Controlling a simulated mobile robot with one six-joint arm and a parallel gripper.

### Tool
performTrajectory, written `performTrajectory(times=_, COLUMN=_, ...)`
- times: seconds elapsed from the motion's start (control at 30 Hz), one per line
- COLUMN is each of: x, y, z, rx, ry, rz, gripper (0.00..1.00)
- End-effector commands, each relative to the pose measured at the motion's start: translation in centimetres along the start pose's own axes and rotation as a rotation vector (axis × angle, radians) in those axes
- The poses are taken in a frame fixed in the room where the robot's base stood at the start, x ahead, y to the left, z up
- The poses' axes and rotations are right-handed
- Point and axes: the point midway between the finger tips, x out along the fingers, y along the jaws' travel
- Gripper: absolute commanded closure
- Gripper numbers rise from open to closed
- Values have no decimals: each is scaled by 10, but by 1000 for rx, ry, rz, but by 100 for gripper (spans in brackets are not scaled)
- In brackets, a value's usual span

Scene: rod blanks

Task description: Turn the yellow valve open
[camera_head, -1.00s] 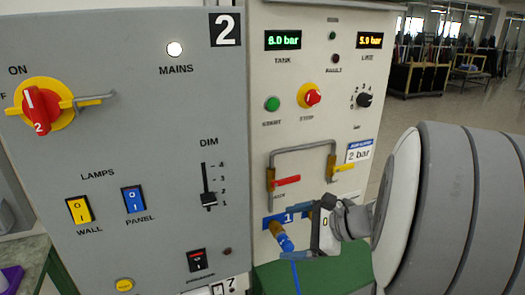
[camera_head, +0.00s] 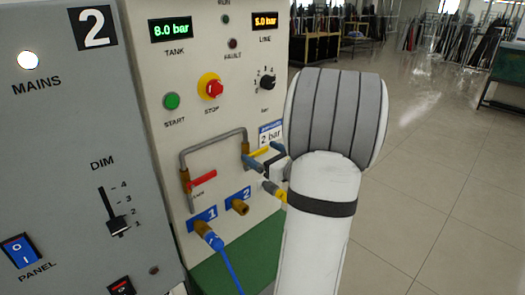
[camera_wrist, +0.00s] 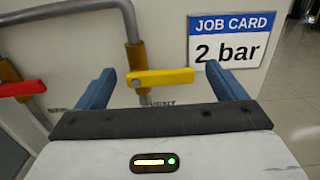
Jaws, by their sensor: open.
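The yellow valve (camera_head: 262,151) sits at the right leg of the grey pipe loop on the cream panel. In the wrist view, its yellow handle (camera_wrist: 165,76) lies roughly level, crosswise to the upright pipe, pointing right. My gripper (camera_head: 266,156) is open at the valve. In the wrist view my gripper (camera_wrist: 161,82) has its blue fingers apart, one on each side of the handle, with visible gaps. Whether the fingers reach the handle's depth I cannot tell. The valve body is partly hidden behind the fingers in the head view.
A red-handled valve (camera_head: 201,180) is on the pipe's left leg. Outlet 1 (camera_head: 203,227) has a blue hose; outlet 2 (camera_head: 238,207) is beside it. A job card (camera_wrist: 231,40) reads 2 bar. The line display (camera_head: 265,22) reads 5.0 bar. Open floor (camera_head: 440,180) lies right.

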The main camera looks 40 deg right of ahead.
Motion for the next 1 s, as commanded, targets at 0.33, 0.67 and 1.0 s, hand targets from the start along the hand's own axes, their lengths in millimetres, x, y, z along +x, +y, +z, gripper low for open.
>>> performTrajectory(times=0.33, x=8, y=0, z=0, rx=0, ry=0, rz=-2, gripper=9)
performTrajectory(times=0.67, x=8, y=-1, z=0, rx=0, ry=0, rz=-2, gripper=32)
performTrajectory(times=1.0, x=8, y=-1, z=0, rx=-1, ry=0, rz=-3, gripper=54)
